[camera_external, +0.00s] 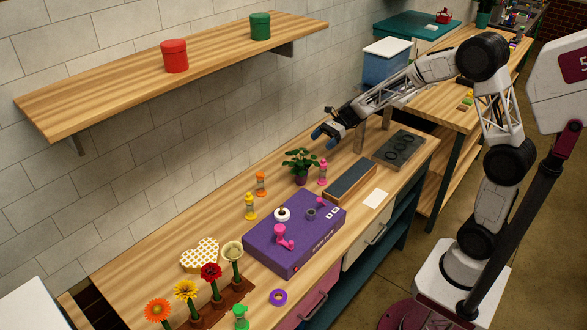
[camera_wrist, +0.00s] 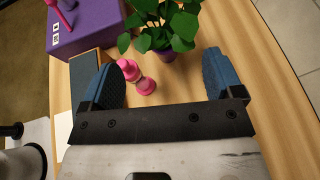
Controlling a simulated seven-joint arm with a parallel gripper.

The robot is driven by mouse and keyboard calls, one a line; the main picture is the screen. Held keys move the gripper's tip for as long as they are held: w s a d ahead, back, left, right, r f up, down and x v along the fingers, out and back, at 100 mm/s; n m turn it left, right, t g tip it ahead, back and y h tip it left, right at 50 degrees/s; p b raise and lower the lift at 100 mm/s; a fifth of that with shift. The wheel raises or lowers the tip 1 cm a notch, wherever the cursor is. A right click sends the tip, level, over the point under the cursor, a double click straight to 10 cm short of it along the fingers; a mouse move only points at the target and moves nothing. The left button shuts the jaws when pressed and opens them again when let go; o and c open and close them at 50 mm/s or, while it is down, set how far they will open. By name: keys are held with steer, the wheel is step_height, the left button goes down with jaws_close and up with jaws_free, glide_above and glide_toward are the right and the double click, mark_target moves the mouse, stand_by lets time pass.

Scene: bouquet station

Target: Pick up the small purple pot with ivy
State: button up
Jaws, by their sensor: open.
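The small purple pot (camera_external: 301,180) with green ivy (camera_external: 299,161) stands upright on the wooden counter, behind the purple box. In the wrist view the ivy (camera_wrist: 165,22) covers most of the pot (camera_wrist: 166,54), of which only a small purple part shows. My gripper (camera_external: 323,138) is above the counter, to the right of and higher than the ivy. In the wrist view my gripper (camera_wrist: 172,75) is open, its two blue fingertips wide apart. The pot is ahead of the fingers, and nothing is held between them.
A pink hourglass-shaped item (camera_external: 323,172) stands just right of the pot; it shows near the left finger in the wrist view (camera_wrist: 137,77). A purple box (camera_external: 285,248), a dark tray (camera_external: 350,183) and an orange hourglass-shaped item (camera_external: 261,184) are nearby. A shelf (camera_external: 110,84) hangs above left.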

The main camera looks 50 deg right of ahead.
mark_target(302, 159)
steer(key=shift+a, duration=0.1)
stand_by(0.3)
steer(key=shift+x, duration=3.3)
steer(key=shift+a, duration=0.1)
steer(key=shift+x, duration=2.5)
steer(key=shift+s, duration=0.15)
jaws_close()
steer(key=shift+r, duration=0.15)
